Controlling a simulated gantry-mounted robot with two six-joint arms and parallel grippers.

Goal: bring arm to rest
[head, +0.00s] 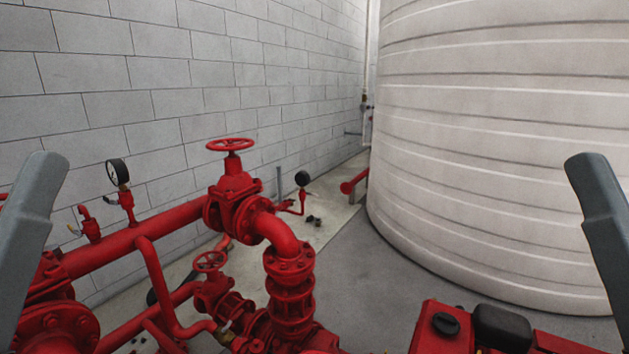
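A grey link of my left arm rises along the left edge of the head view, and a grey link of my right arm stands at the right edge.
Red pump pipework (174,223) fills the lower left, with a large handwheel (230,145), a smaller handwheel (209,262) and a pressure gauge (118,172). A red engine unit (440,328) is at the lower right. A white tank (500,150) stands behind. Grey floor (365,275) is clear between.

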